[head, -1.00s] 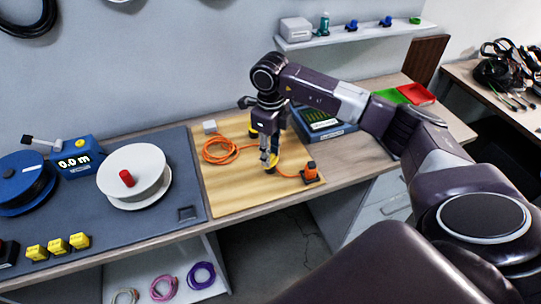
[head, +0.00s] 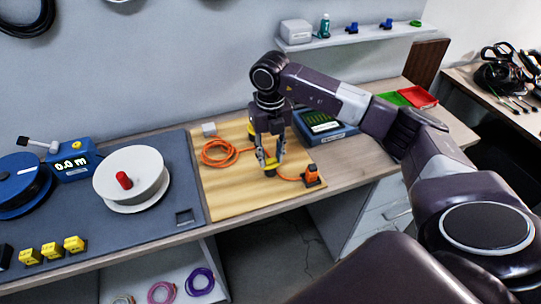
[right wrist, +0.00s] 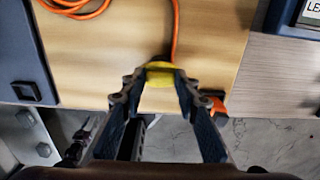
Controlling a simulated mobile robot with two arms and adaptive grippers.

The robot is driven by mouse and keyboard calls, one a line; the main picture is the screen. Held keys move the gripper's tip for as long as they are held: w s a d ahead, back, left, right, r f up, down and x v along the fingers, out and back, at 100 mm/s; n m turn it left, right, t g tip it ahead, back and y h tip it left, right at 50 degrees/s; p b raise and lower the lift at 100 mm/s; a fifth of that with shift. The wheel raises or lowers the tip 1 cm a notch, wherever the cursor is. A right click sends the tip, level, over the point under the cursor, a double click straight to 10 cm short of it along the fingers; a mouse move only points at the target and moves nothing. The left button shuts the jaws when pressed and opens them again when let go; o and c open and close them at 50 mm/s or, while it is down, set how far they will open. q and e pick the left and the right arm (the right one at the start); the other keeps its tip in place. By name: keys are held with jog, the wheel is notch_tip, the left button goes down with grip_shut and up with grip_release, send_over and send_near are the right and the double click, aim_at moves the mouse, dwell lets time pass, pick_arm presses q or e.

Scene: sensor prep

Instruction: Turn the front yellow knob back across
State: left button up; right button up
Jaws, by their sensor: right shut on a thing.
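The front yellow knob (right wrist: 160,72) is near the front edge of the wooden board, between the fingers of my right gripper (right wrist: 160,80). In the head view my right gripper (head: 269,160) points down over the board, with its two fingers on either side of the knob. It is shut on the knob, which it mostly hides in that view. An orange cable runs up to the knob in the right wrist view. My left gripper is not in view.
An orange device (head: 311,173) stands close to the right of the gripper. A coiled orange cable (head: 222,153) lies to the left on the wooden board (head: 230,195). A blue box (head: 325,128) stands behind right. A white reel (head: 130,178) is on the grey mat.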

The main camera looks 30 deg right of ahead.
aim_at(271, 159)
jog(key=shift+r, duration=0.1)
dwell(0.4)
jog(key=o, duration=1.1)
jog(key=shift+o, duration=0.2)
notch_tip(271, 159, up, 12)
